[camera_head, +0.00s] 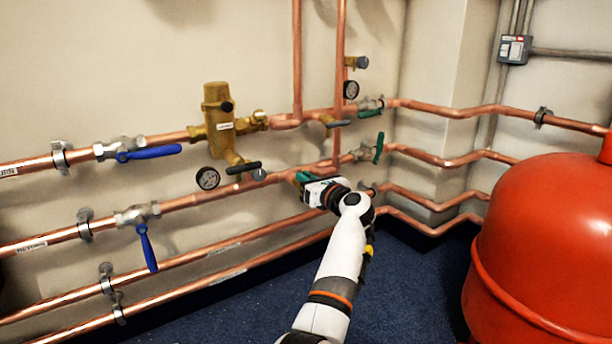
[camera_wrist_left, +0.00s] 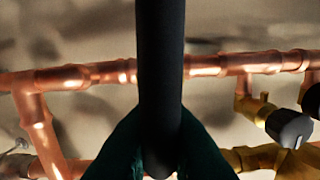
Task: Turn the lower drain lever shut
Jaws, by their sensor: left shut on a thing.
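My left gripper (camera_head: 304,178) is at the lower of the two main copper pipes, near a pipe junction. In the left wrist view its green fingers (camera_wrist_left: 160,158) are shut on a dark bar-shaped lever (camera_wrist_left: 162,65). The lever runs straight up the picture from between the fingers. In the head view the gripper and wrist hide this lever, so its angle to the pipe cannot be told there. My right gripper is not in view.
Blue levers (camera_head: 150,153) and green levers (camera_head: 379,148) sit on the pipes to either side. A red tank (camera_head: 550,250) stands at right. Blue floor (camera_head: 400,290) is clear between.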

